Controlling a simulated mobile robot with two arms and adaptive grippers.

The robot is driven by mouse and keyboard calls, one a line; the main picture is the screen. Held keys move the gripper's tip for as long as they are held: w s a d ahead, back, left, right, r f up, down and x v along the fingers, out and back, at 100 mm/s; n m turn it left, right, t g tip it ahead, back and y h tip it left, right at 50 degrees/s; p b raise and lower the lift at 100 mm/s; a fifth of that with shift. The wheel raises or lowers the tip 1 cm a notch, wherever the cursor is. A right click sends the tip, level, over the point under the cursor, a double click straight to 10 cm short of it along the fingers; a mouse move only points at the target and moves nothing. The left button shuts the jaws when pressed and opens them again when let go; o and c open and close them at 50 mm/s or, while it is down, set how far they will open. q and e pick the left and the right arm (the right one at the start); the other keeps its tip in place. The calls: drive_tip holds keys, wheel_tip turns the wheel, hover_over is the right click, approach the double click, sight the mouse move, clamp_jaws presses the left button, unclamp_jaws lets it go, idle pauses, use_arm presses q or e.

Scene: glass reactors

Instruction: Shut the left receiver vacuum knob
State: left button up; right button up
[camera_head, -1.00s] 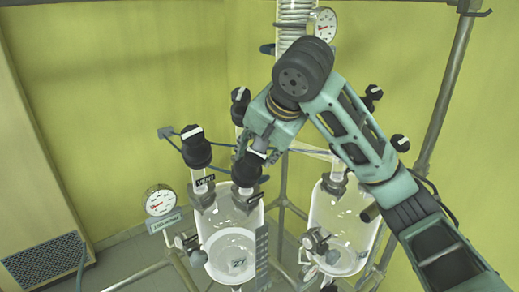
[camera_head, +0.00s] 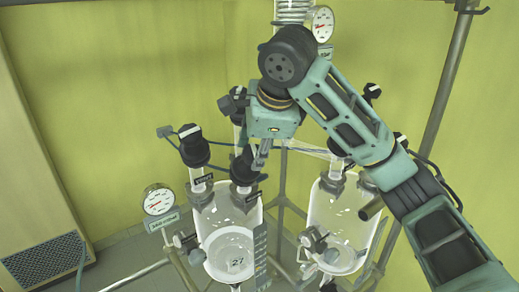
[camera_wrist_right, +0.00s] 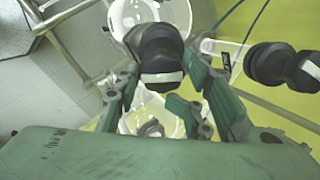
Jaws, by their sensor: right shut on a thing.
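The left receiver (camera_head: 229,240) is a clear glass vessel marked 27 in the head view. Its black vacuum knob (camera_head: 242,170) stands on the right side of its top, beside the vent knob (camera_head: 193,150) with a VENT tag. My right gripper (camera_head: 259,158) reaches down to the vacuum knob, and its fingers partly cover it. In the right wrist view the black knob (camera_wrist_right: 160,50), with a white mark, sits between the fingers of my right gripper (camera_wrist_right: 161,80), which is shut on it. My left gripper is not in view.
The right receiver (camera_head: 338,230) stands close by, under my right arm. A round gauge (camera_head: 158,200) is left of the left receiver. Metal frame bars (camera_head: 455,80) and thin blue tubing surround the glassware. A vented cabinet (camera_head: 35,200) is at the far left.

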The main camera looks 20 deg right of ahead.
drive_tip(key=shift+s+a+f+m+g, duration=0.1)
drive_tip(key=shift+a+f+m+g, duration=0.1)
drive_tip(key=shift+m, duration=0.75)
drive_tip(key=shift+s+a+f+m+g, duration=0.1)
drive_tip(key=shift+f+m, duration=0.1)
drive_tip(key=shift+m, duration=0.75)
drive_tip(key=o, duration=0.8)
drive_tip(key=shift+o, duration=0.9)
drive_tip(key=shift+w+a+r, duration=0.1)
drive_tip(key=shift+r, duration=0.15)
drive_tip(key=shift+w, duration=0.1)
